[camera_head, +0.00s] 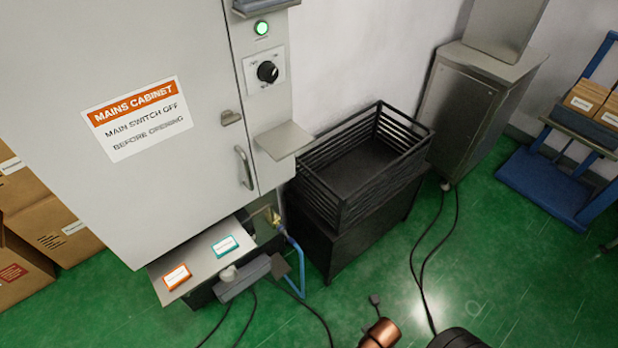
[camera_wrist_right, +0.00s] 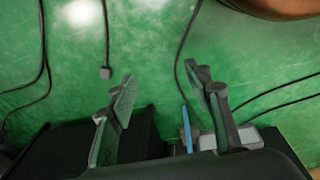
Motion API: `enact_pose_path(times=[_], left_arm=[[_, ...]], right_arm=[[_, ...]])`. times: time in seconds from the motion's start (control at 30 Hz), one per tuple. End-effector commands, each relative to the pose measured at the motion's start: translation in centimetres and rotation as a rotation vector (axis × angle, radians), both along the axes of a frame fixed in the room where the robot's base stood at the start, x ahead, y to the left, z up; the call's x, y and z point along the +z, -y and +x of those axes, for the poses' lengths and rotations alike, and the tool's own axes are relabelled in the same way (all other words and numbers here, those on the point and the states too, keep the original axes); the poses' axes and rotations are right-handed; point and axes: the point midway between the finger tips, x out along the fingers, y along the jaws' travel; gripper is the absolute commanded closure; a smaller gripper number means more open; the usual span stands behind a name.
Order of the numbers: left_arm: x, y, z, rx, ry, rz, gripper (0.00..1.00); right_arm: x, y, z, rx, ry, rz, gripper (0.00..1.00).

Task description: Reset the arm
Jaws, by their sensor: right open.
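My right gripper (camera_wrist_right: 165,90) shows in the right wrist view with its two fingers spread wide apart. Nothing is between the fingers. Green floor shows behind and between them, with dark cables running across it. My right gripper is not in the head view. My left gripper is in neither view.
A mains cabinet (camera_head: 150,60) with a handle and a green-lit button (camera_head: 261,28) stands at left. A black slatted crate (camera_head: 345,185) sits beside it. A steel cabinet (camera_head: 470,110) and blue trolley (camera_head: 555,185) stand right. A cable plug (camera_head: 375,300) lies on the floor.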

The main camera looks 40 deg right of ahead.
Motion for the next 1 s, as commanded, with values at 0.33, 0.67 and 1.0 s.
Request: enact_pose_path(times=[0.33, 0.67, 1.0], left_arm=[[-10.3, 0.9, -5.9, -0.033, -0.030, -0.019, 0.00], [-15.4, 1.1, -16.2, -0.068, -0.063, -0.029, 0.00], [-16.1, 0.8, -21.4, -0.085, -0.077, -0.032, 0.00]], right_arm=[[-10.3, -0.9, -5.9, 0.034, -0.030, 0.018, 0.54], [-15.4, -1.1, -16.2, 0.069, -0.062, 0.028, 0.54], [-16.0, -0.8, -21.4, 0.085, -0.076, 0.031, 0.54]])
